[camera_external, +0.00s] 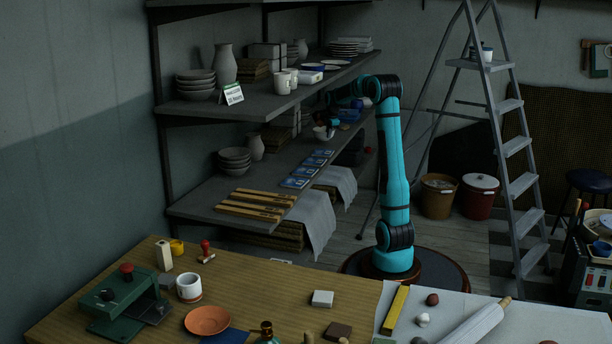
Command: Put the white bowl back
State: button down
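A small white bowl (321,133) shows over the middle shelf, right below the end of my arm. My gripper (326,123) is at the bowl's rim, small and dark in the picture. I cannot tell whether its fingers are closed on the rim, or whether the bowl rests on the shelf or hangs just above it. A stack of pale bowls (235,158) stands on the middle shelf at left. Another stack of bowls (196,84) stands on the upper shelf, beside a tall vase (223,66).
The upper shelf (262,103) overhangs the work area and carries mugs (283,83), plates and a small sign (233,94). Blue cards (307,171) and wooden strips (254,205) lie on the middle shelf (198,203). A stepladder (515,147) stands at right, a workbench (262,288) in front.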

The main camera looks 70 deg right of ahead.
jog(key=d, duration=0.4)
jog(key=shift+d, duration=0.2)
jog(key=shift+d+f, duration=0.1)
jog(key=shift+d, duration=0.25)
jog(key=shift+a+f, duration=0.1)
jog(key=shift+f, duration=1.55)
jog(key=shift+f, duration=0.1)
jog(key=c, duration=1.6)
grip_release()
jog(key=shift+c, duration=0.2)
jog(key=v, duration=0.7)
jog(key=shift+r, duration=0.35)
